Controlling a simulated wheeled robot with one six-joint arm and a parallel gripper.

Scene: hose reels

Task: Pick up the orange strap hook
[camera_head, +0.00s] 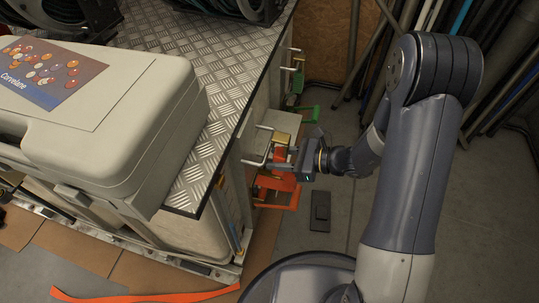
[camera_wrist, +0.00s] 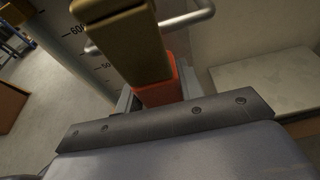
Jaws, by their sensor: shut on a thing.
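The orange strap hook (camera_head: 278,187) is at the side of the metal-topped bench in the head view, by a metal bar handle. Its orange part (camera_wrist: 163,86) also shows in the wrist view, just beyond my gripper's front edge. A tan block (camera_head: 281,138) sits directly above the orange part; the wrist view shows this block (camera_wrist: 125,40) large and near. My gripper (camera_head: 284,160) is shut on the orange piece, beside the bench. The jaw tips are mostly hidden in the wrist view. I cannot tell whether the hook still touches the bar.
A green hook (camera_head: 300,112) hangs farther back along the bench side. A metal bar (camera_wrist: 190,18) crosses beside the tan block. A large beige case (camera_head: 120,125) stands on the diamond-plate bench (camera_head: 225,75). A dark flat object (camera_head: 320,211) lies on the floor. Pipes lean at upper right.

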